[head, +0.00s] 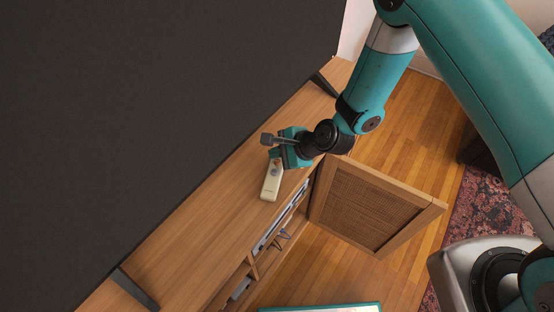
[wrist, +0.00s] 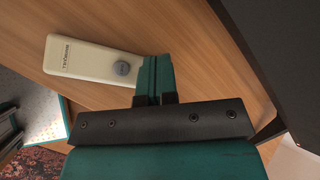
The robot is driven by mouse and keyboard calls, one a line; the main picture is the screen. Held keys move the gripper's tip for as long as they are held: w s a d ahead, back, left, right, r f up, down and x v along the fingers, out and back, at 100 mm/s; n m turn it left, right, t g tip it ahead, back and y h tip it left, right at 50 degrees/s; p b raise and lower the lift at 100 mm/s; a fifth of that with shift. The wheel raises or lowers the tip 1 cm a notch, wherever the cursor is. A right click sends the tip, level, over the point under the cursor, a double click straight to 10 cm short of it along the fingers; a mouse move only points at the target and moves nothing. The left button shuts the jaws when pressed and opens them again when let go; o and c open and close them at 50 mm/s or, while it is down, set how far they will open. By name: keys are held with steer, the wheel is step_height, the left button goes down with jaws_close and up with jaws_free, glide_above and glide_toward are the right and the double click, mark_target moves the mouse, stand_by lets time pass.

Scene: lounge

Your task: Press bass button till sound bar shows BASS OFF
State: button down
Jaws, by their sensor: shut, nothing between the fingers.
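A cream remote (head: 270,187) lies flat on top of the wooden cabinet, in front of the large dark screen. It also shows in the wrist view (wrist: 85,60), with dark lettering near its far left end and one round grey button (wrist: 122,68) near its right end. My gripper (head: 277,155) is shut and empty at the button end of the remote. In the wrist view its closed teal fingertips (wrist: 155,62) are just right of the button; I cannot tell whether they touch the remote. No lit BASS text is readable in either view.
The dark screen (head: 150,110) stands along the back of the cabinet top (head: 190,235). A woven-panel cabinet door (head: 372,205) hangs open below my arm. A long pale-grey item (head: 278,218) lies in the open shelf. Bare cabinet top extends towards the lower left.

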mark_target(277, 162)
steer(key=shift+f, duration=0.1)
stand_by(0.4)
steer(key=shift+f+b, duration=0.3)
steer(key=shift+f+b, duration=0.35)
steer(key=shift+f, duration=0.1)
stand_by(0.5)
steer(key=shift+r, duration=0.1)
steer(key=shift+r+p, duration=0.65)
steer(key=shift+r, duration=0.1)
step_height(277, 162, up, 5)
steer(key=p, duration=0.4)
steer(key=shift+r, duration=0.1)
stand_by(2.1)
